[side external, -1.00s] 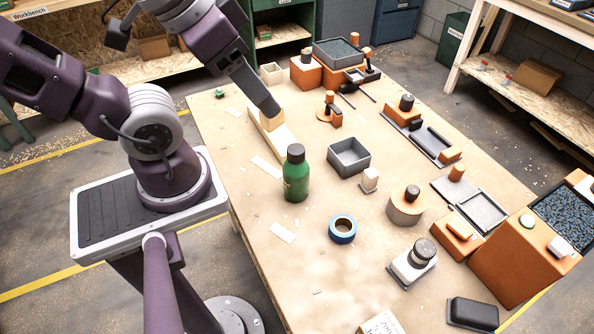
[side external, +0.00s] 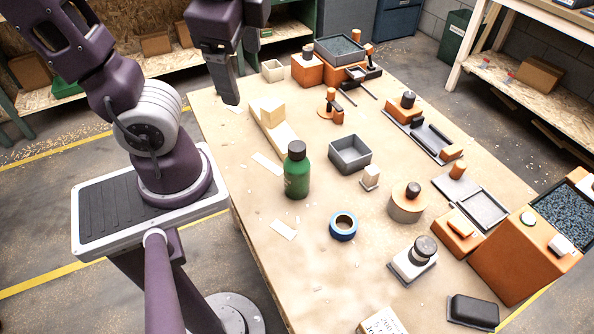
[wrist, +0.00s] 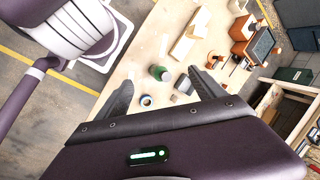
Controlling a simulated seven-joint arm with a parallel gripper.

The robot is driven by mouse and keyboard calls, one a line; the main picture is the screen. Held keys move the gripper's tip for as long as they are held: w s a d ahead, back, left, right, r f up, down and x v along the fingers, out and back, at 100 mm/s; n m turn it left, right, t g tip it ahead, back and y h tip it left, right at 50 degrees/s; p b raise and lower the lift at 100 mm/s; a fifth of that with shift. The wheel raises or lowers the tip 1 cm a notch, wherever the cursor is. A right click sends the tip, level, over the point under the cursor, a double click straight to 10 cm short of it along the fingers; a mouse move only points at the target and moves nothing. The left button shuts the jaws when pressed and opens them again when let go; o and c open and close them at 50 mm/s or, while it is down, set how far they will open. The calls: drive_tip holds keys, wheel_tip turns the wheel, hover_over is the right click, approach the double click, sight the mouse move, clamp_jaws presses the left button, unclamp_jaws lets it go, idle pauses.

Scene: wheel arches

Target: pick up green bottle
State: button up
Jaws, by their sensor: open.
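The green bottle (side external: 297,176) with a dark cap stands upright near the left edge of the table in the side external view. In the wrist view the green bottle (wrist: 159,73) shows from above, beyond and between my fingers. My gripper (side external: 231,99) is at the far left corner of the table, pointing down, well apart from the bottle. In the wrist view my gripper (wrist: 160,92) has its two dark fingers spread wide with nothing between them.
A wooden block (side external: 272,113) on a pale board lies between my gripper and the bottle. A grey bin (side external: 350,154) stands right of the bottle, and blue tape (side external: 343,226) lies in front. Several orange fixtures fill the right side. The near left table surface is mostly clear.

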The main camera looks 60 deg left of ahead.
drive_tip(key=w+a+m+y, duration=0.2)
drive_tip(key=w+m+y, duration=0.15)
drive_tip(key=m, duration=0.25)
wheel_tip(320, 180, up, 2)
drive_tip(key=m+t+y, duration=0.4)
drive_tip(key=m+y, duration=0.2)
drive_tip(key=m, duration=0.2)
hover_over(296, 177)
drive_tip(key=d, duration=0.1)
drive_tip(key=shift+g+h, duration=0.25)
drive_tip(key=shift+g, duration=0.15)
wheel_tip(296, 177, down, 30)
drive_tip(key=shift+s+a+f, duration=0.1)
drive_tip(key=shift+a, duration=0.05)
drive_tip(key=shift+a+f, duration=0.25)
drive_tip(key=x, duration=0.6)
drive_tip(key=shift+w+a, duration=0.1)
drive_tip(key=shift+w, duration=0.25)
drive_tip(key=shift+r, duration=0.1)
clamp_jaws()
